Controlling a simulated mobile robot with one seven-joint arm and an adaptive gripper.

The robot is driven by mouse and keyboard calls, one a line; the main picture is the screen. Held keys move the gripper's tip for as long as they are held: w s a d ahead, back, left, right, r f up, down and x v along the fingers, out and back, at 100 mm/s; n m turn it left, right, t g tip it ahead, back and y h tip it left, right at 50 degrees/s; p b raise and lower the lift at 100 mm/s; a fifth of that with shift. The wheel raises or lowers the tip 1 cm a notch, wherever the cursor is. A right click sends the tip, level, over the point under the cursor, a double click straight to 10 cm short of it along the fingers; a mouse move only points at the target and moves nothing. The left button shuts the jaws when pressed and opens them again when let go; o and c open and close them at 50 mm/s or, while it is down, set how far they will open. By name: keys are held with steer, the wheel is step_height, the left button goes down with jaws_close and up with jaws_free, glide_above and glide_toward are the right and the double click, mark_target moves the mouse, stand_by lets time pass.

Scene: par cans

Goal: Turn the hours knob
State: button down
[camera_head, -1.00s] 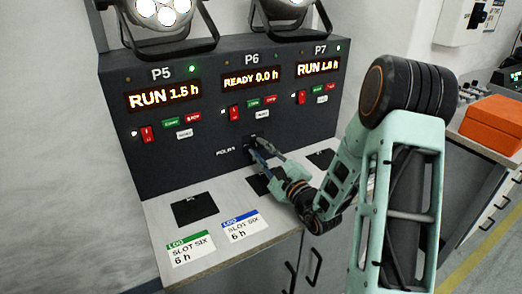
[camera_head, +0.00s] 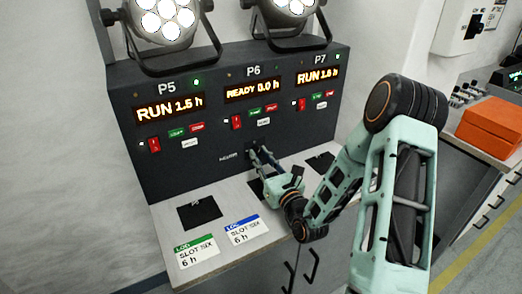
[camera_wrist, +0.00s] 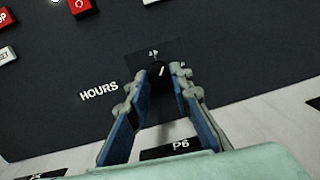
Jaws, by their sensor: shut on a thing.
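The hours knob (camera_wrist: 161,71) is a small dark knob with a pale pointer line on the dark panel, next to the white HOURS label (camera_wrist: 98,92). In the wrist view my gripper (camera_wrist: 163,78) has its two fingers on either side of the knob, shut on it. In the head view my gripper (camera_head: 257,152) reaches the panel under the P6 controls, and its fingers hide most of the knob. The P6 display (camera_head: 252,88) reads READY and what looks like 0.0 h.
The P5 display (camera_head: 170,108) and P7 display (camera_head: 317,75) both read RUN. Lamps (camera_head: 163,18) stand on top of the panel. Two slot cards (camera_head: 197,251) lie on the narrow shelf below. An orange case (camera_head: 490,122) sits to the right.

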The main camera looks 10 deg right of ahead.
steer(key=m+p, duration=0.5)
steer(key=m+h+p, duration=0.1)
steer(key=m+p, duration=0.1)
steer(key=shift+s+a+r+m+p, duration=0.1)
steer(key=shift+r+m+p, duration=0.2)
steer(key=shift+f+m+g+p, duration=0.15)
steer(key=shift+m+g+p, duration=0.25)
steer(key=shift+m+p, duration=1.35)
steer(key=c, duration=1.7)
jaws_free()
steer(key=v, duration=1.2)
steer(key=shift+a, duration=0.15)
